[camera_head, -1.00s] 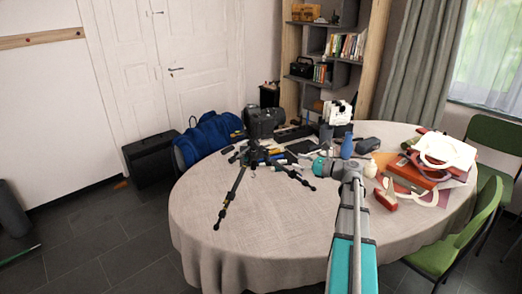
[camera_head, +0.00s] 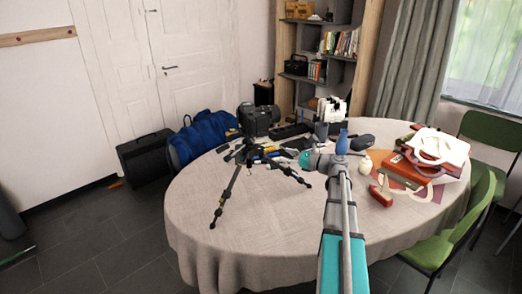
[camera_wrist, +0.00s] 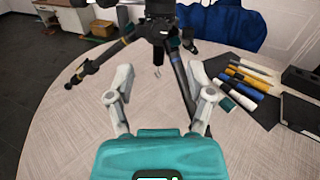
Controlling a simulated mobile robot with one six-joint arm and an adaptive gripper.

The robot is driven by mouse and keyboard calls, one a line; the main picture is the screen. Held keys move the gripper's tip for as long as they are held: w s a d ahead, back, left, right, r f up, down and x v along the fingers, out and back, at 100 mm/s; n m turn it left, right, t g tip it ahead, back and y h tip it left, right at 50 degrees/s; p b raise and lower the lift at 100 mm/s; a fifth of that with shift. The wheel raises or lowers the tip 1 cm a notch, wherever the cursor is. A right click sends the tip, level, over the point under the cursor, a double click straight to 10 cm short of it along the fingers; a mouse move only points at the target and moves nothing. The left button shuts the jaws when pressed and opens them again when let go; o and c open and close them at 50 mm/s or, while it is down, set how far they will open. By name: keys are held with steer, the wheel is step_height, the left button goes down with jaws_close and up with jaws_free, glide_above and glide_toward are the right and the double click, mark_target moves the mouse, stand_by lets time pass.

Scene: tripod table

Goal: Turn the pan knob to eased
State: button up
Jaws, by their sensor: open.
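A black tripod (camera_head: 247,155) stands on the round table (camera_head: 225,250) with its legs spread. A black camera (camera_head: 260,120) appears at its top in the head view. In the wrist view the tripod (camera_wrist: 158,30) rises at the top centre, its legs running down both sides. The pan knob cannot be told apart with certainty among the dark parts there. My gripper (camera_wrist: 158,80) is open and empty, its two grey fingers spread, pointing toward the tripod and apart from its central column. In the head view the fingers are too small to make out.
Markers (camera_wrist: 245,82) and a dark flat item (camera_wrist: 300,115) lie right of the tripod. The table's front is clear.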

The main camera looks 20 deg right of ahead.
mark_target(262, 149)
steer(key=x, duration=1)
jaws_close()
stand_by(0.4)
